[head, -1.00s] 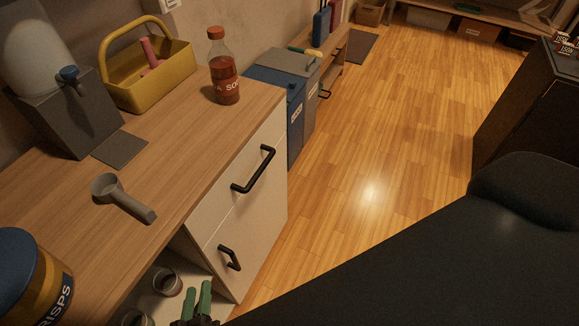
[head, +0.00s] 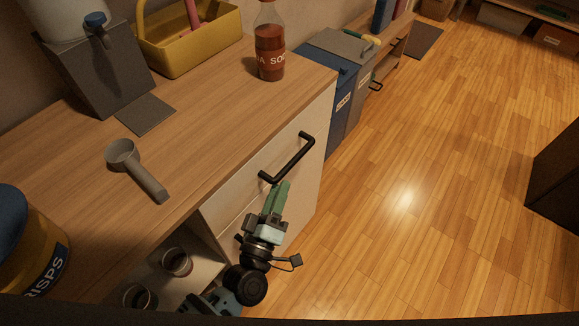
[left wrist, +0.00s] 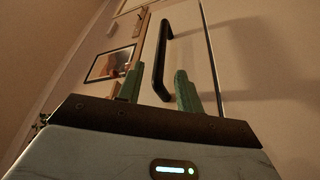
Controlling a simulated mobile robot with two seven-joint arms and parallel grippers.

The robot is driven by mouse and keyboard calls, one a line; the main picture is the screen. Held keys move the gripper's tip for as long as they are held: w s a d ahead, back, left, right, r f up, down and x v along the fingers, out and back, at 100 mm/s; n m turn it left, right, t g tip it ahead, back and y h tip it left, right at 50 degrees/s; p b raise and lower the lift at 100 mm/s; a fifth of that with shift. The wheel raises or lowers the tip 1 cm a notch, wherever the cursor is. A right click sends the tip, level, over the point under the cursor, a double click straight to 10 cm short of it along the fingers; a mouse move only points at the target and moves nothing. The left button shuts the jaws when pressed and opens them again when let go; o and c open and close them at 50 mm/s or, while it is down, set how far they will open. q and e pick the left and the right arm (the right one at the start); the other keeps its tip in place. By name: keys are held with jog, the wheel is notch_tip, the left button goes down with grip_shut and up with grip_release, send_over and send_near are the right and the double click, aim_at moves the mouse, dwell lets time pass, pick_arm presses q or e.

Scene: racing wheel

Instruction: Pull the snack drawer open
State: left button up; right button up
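A pale drawer front (head: 316,150) below the wooden counter carries a black bar handle (head: 292,162). The drawer looks shut, and I see no label naming it. My left gripper (head: 280,187) has green fingers and is just below the lower end of this handle. In the left wrist view, the left gripper (left wrist: 159,72) is open, and a black handle (left wrist: 160,55) shows in line with the gap between its fingers. Contact with the handle cannot be made out. The lower handle is hidden behind my left arm in the head view. My right gripper is not in view.
An open shelf holds jars (head: 176,262). Bins (head: 345,100) stand beyond the cabinet.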

aim_at(287, 167)
pick_arm(q)
jog(key=x, duration=0.6)
jog(key=shift+w+d, duration=0.1)
jog(key=shift+w, duration=0.1)
jog(key=shift+c, duration=0.5)
grip_shut()
